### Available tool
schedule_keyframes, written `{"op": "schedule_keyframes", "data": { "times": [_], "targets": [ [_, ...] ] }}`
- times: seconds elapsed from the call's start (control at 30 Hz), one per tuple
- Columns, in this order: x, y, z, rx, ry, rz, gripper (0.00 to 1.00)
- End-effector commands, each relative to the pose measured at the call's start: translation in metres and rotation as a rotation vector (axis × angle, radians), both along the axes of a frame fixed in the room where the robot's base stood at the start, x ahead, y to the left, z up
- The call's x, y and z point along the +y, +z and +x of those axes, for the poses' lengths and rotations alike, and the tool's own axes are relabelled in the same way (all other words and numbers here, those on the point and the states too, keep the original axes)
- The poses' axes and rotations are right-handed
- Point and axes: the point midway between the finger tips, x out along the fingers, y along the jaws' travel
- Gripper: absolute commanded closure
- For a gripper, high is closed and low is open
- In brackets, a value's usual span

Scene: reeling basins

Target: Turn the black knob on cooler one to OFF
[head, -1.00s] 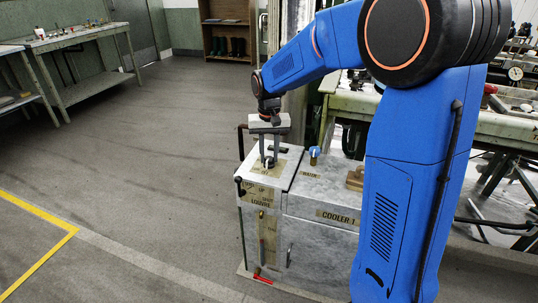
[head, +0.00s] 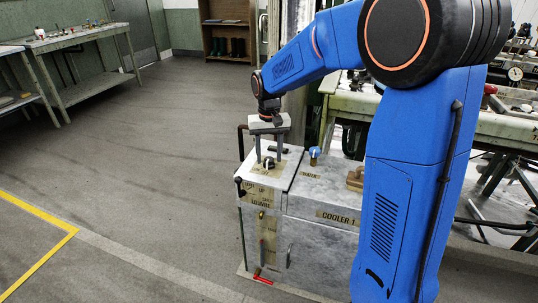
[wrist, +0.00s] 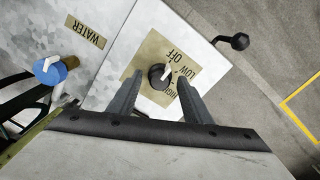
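Cooler one (head: 330,235) is a grey metal cabinet labelled "COOLER 1". On its raised left section a black knob (wrist: 158,77) with a white pointer sits on a tan plate marked OFF, LOW and HIGH. In the wrist view the pointer slants up and right, toward the OFF and LOW lettering; I cannot tell which exactly. The knob also shows in the head view (head: 268,163). My gripper (head: 268,160) is open above it, fingers pointing down. In the wrist view the fingers (wrist: 157,84) stand apart on either side of the knob, with gaps, holding nothing.
A blue-topped water valve (wrist: 50,70) is beside the knob's section, labelled WATER. A black ball-ended lever (wrist: 232,42) sticks out from the cabinet edge, and a red handle (head: 262,280) is low on the front. Open floor (head: 150,160) lies to the left.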

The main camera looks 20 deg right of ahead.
Motion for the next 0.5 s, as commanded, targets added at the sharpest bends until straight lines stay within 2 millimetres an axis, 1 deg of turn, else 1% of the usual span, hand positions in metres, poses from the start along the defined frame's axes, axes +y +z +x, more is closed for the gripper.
{"op": "schedule_keyframes", "data": {
  "times": [0.13, 0.23, 0.37, 0.5],
  "targets": [
    [0.000, 0.004, 0.000, -0.001, 0.000, 0.000, 0.55],
    [0.000, 0.013, 0.000, -0.001, 0.000, 0.000, 0.55],
    [0.000, 0.035, 0.001, -0.004, 0.000, 0.000, 0.55],
    [0.000, 0.063, 0.000, -0.003, 0.000, 0.001, 0.55]
  ]
}}
